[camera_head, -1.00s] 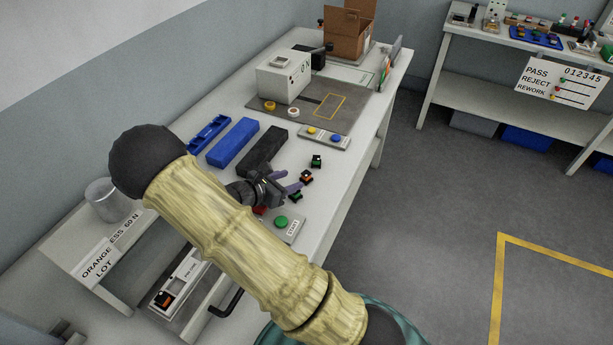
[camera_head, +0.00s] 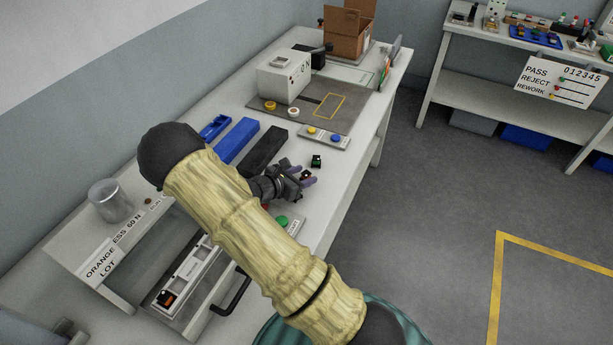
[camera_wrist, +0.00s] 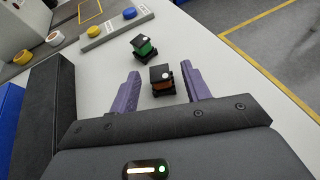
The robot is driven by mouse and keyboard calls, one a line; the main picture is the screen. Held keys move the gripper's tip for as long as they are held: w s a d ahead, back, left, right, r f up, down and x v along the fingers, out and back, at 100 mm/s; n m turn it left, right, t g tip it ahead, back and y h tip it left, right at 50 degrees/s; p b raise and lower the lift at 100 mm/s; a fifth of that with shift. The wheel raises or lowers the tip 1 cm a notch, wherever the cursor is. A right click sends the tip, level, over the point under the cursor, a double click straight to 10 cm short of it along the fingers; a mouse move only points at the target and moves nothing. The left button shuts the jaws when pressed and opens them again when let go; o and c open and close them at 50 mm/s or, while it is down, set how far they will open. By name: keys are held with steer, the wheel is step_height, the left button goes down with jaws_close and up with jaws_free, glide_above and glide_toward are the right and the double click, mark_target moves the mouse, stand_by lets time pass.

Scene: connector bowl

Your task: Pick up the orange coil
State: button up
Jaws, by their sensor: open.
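The orange coil (camera_wrist: 162,81) is a small black-ended spool with an orange winding, standing on the white bench. In the wrist view it sits between the two purple fingers of my gripper (camera_wrist: 161,88). The fingers are open, with a gap on each side of the coil. In the head view my gripper (camera_head: 302,179) is low over the bench, and the coil (camera_head: 305,176) is mostly hidden by the fingers. A green coil (camera_wrist: 144,47) stands just beyond the orange one, and it also shows in the head view (camera_head: 316,161).
A black bin (camera_head: 264,151) and a blue bin (camera_head: 236,140) stand left of my gripper. A button strip (camera_head: 325,136) lies beyond the green coil. A green button (camera_head: 282,220) is nearer me. The bench's right edge is close to my gripper.

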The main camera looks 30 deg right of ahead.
steer(key=shift+c, duration=0.5)
jaws_close()
